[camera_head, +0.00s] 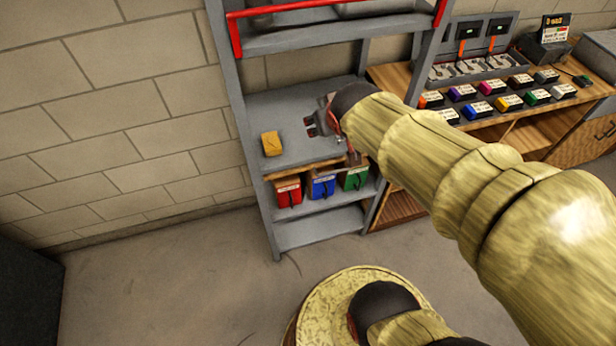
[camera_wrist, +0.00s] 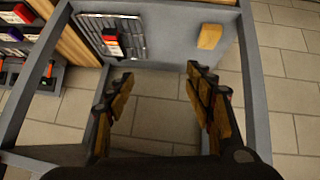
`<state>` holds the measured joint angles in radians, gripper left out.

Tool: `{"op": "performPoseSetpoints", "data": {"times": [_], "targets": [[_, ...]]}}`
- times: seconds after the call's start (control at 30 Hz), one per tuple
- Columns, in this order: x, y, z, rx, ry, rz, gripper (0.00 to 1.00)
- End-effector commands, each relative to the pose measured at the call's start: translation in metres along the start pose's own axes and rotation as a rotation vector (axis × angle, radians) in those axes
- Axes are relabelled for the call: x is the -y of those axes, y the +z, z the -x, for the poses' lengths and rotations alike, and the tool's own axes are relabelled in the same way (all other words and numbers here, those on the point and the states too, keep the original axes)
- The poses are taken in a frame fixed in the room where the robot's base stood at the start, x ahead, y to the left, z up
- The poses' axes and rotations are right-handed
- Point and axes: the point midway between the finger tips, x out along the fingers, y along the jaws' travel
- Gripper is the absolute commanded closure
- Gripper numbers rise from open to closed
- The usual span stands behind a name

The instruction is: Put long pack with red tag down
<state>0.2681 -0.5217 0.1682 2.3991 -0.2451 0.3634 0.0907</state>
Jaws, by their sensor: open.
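A small dark pack with a red and white tag (camera_wrist: 112,42) lies on a slatted metal tray (camera_wrist: 135,48) in the wrist view; I take it as the long pack. In the head view the red-marked pack (camera_head: 310,124) shows on the grey shelf (camera_head: 285,105), partly beside my arm. My gripper (camera_wrist: 160,78) is open and empty, with bare floor showing between its fingers. The pack is apart from the fingers, above and left of them in the wrist view. In the head view my gripper (camera_head: 345,135) is at the right part of the shelf, its fingers hard to make out.
A yellow-tan box (camera_head: 271,144) sits on the same shelf at left. Red (camera_head: 288,191), blue (camera_head: 322,186) and green (camera_head: 355,178) bins stand below. Shelf posts (camera_head: 245,150) border the space. A wooden bench (camera_head: 540,110) with several coloured packs is at right.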

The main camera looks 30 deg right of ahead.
Motion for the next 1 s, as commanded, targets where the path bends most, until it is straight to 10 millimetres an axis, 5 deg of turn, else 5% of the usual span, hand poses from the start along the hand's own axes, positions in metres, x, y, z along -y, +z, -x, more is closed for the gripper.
{"op": "performPoseSetpoints", "data": {"times": [0.1,0.33,1.0], "targets": [[0.048,0.032,0.058,0.079,-0.1,0.031,0.47],[0.093,0.086,0.122,0.202,-0.24,0.084,0.47],[0.097,0.095,0.129,0.223,-0.257,0.093,0.47]]}}
